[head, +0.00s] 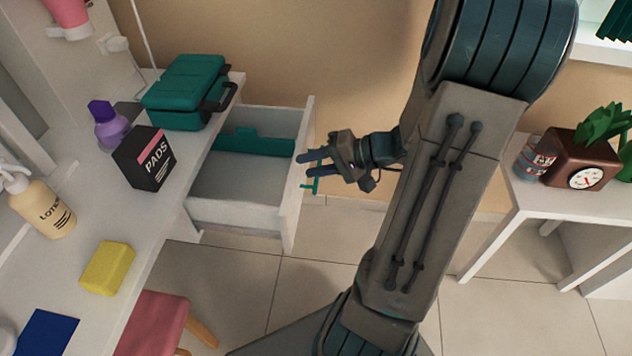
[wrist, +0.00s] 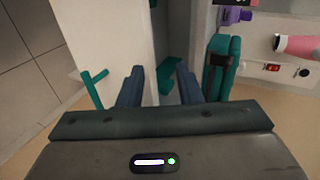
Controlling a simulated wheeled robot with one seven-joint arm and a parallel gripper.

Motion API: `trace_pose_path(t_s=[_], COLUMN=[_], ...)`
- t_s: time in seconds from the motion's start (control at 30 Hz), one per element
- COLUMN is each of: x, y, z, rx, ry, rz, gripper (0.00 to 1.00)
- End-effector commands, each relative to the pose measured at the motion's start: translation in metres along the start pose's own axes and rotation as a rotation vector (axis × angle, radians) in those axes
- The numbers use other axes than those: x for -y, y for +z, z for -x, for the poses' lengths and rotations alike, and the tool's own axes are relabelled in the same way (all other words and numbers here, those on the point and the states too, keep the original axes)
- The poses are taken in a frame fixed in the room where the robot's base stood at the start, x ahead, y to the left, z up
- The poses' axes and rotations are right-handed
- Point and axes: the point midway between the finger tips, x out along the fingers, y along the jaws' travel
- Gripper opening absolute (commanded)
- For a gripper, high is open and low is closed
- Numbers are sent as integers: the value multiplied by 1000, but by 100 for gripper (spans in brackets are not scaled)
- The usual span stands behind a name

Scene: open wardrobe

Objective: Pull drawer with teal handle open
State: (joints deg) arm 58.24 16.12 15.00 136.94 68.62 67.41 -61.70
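The white drawer (head: 262,212) is pulled out from under the desk, and its inside shows. Its teal handle (head: 313,187) is on the outer face of the front panel; it also shows in the wrist view (wrist: 95,88), to the left of both fingers. My gripper (head: 307,165) is at the drawer's front, close to the handle. In the wrist view my gripper (wrist: 160,88) has its two dark blue fingers apart, with the handle outside them. I cannot tell whether a finger touches the panel.
A teal item (head: 255,142) lies inside the drawer. A teal case (head: 187,92), a black PADS box (head: 145,160), a purple bottle (head: 108,125), a lotion bottle (head: 43,205) and a yellow block (head: 108,268) are on the desk. A pink stool (head: 150,325) stands below. Open floor lies in front.

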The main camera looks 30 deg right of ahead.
Motion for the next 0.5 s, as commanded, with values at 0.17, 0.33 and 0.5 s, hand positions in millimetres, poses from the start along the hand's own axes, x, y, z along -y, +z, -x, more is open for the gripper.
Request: trace_pose_path(t_s=[0.17,0.33,0.5], x=[-67,-102,-119], y=[-31,-52,-62], z=[-2,5,11], rx=[-157,-274,-342], ry=[-127,-199,-234], rz=[-45,-62,-70], gripper=[32,32,32])
